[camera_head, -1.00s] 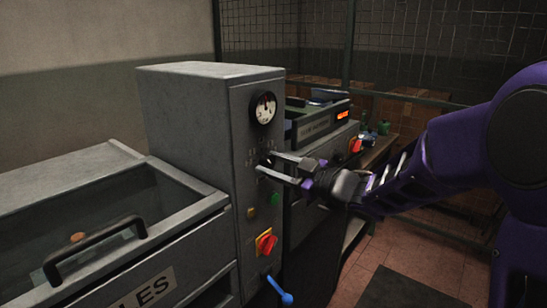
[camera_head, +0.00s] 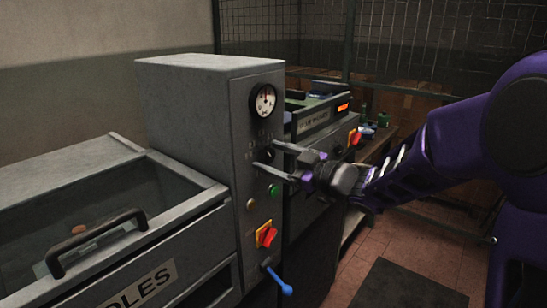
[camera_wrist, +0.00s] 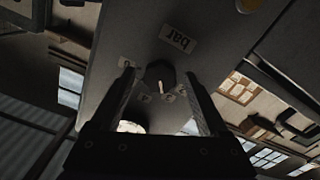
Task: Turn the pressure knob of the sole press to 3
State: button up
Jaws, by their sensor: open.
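The grey sole press cabinet (camera_head: 190,120) stands left of centre in the head view, with a round white gauge (camera_head: 263,100) high on its control face. The dark pressure knob (camera_head: 267,155) sits below the gauge among small, unreadable scale marks. In the wrist view the knob (camera_wrist: 160,77) is a dark disc with a pale pointer line. My gripper (camera_head: 265,154) is open in front of it, and in the wrist view its fingers (camera_wrist: 160,73) lie on either side of the knob. I cannot tell whether they touch it, or which number the pointer marks.
Below the knob are a green button (camera_head: 274,190), a red rotary switch (camera_head: 266,235) on yellow and a blue-tipped lever (camera_head: 286,289). Another machine (camera_head: 318,120) with an orange display stands behind my gripper.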

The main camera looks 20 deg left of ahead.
jog(key=v, duration=1.7)
jog(key=shift+d, duration=0.2)
